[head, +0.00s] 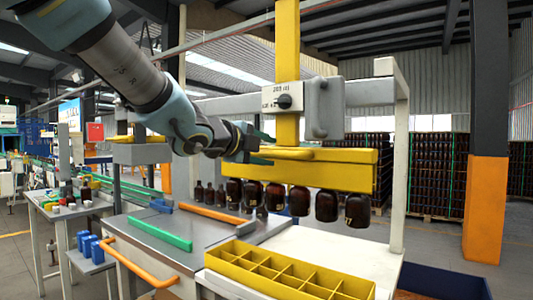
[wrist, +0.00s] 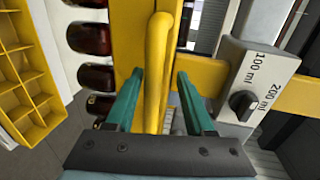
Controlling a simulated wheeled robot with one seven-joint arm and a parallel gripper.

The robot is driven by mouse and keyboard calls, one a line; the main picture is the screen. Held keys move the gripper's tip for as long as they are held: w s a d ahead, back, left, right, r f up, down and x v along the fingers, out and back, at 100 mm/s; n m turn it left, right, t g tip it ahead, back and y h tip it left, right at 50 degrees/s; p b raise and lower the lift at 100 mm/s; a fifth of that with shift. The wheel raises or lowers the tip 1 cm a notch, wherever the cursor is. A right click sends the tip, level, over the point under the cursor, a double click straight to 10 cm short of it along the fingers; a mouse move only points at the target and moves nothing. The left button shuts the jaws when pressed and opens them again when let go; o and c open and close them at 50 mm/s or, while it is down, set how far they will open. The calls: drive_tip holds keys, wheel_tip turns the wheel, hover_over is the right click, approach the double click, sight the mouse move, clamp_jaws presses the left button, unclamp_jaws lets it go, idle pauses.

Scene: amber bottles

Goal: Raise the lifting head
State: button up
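The lifting head (head: 330,172) is a long yellow beam on a yellow upright post (head: 287,60). It has a yellow bar handle (head: 290,153) on its front. A row of amber bottles (head: 299,200) hangs directly under the head, their tops hidden by it. In the wrist view the handle (wrist: 158,70) runs between the green fingers of my gripper (wrist: 158,95). My gripper is open, with a gap visible on each side of the handle. In the head view my gripper (head: 262,150) is at the handle's left end.
An empty yellow divided crate (head: 225,262) stands in front, below the bottles. A dial box (head: 283,97) marked in ml is beside the post, and also in the wrist view (wrist: 255,80). A green bar (head: 158,232) and an orange bar (head: 215,214) lie on the table (head: 170,218).

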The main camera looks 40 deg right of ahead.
drive_tip(key=shift+f, duration=0.1)
drive_tip(key=shift+a, duration=0.3)
drive_tip(key=v, duration=1)
drive_tip(key=shift+a, duration=0.1)
drive_tip(key=w+a+f+n+t+y, duration=0.5)
drive_tip(key=w+a+f+n+y, duration=0.5)
drive_tip(key=w+a+f+n, duration=0.9)
drive_tip(key=s+a+f+n+g+y, duration=0.2)
drive_tip(key=s+a+f+n, duration=0.4)
drive_tip(key=a, duration=0.4)
drive_tip(key=s+a+f+n+g+y, duration=0.3)
drive_tip(key=s+a+f+n+g, duration=0.2)
drive_tip(key=a+f, duration=0.4)
drive_tip(key=shift+s+a+f+n, duration=0.2)
drive_tip(key=shift+s+a+n, duration=0.25)
drive_tip(key=shift+s+n, duration=0.55)
